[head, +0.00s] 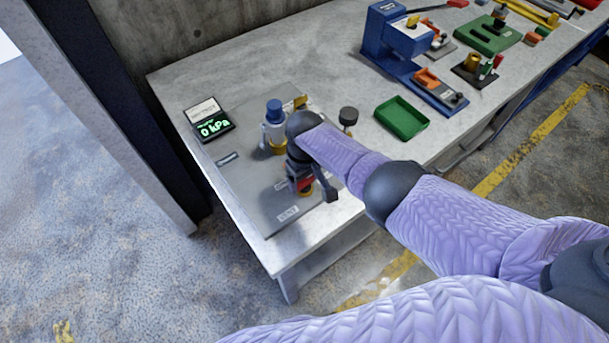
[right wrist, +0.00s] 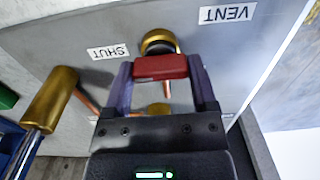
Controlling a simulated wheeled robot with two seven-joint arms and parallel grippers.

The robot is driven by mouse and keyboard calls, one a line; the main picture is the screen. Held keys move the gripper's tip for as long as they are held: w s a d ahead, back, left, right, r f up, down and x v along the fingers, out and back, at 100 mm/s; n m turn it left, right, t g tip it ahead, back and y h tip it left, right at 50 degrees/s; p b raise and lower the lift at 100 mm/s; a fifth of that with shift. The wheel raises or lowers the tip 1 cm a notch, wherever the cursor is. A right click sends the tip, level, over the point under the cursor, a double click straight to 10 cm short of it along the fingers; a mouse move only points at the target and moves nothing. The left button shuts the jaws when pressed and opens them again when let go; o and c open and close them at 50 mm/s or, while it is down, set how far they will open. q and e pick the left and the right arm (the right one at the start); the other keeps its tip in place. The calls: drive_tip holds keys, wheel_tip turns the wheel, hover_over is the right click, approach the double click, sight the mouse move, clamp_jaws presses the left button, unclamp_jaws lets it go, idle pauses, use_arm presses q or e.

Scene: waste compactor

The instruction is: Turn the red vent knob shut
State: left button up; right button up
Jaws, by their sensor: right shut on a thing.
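The red vent knob (right wrist: 160,67) shows in the right wrist view as a red bar on a brass fitting (right wrist: 159,42) on the grey panel. My right gripper (right wrist: 163,72) has one finger at each end of the bar and is shut on it. A SHUT label (right wrist: 108,52) is left of the knob and a VENT label (right wrist: 228,13) is right of it, both upside down. In the head view the gripper (head: 305,188) points down at the panel and mostly hides the red knob (head: 306,183). My left gripper is not in view.
The panel plate (head: 250,195) lies on a grey table (head: 190,78). A display (head: 214,127) reads 0 kPa. A green tray (head: 402,118) and a blue machine (head: 385,45) are farther right.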

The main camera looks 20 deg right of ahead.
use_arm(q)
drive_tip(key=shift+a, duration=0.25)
use_arm(e)
drive_tip(key=o, duration=1.2)
drive_tip(key=shift+c, duration=0.2)
wheel_tip(320, 180, up, 10)
drive_tip(key=p, duration=0.5)
drive_tip(key=shift+f+p, duration=0.2)
drive_tip(key=shift+p, duration=0.1)
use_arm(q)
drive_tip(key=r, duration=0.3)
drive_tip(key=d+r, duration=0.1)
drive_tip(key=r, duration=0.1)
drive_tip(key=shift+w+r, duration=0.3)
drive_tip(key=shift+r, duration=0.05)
use_arm(e)
drive_tip(key=shift+r, duration=0.2)
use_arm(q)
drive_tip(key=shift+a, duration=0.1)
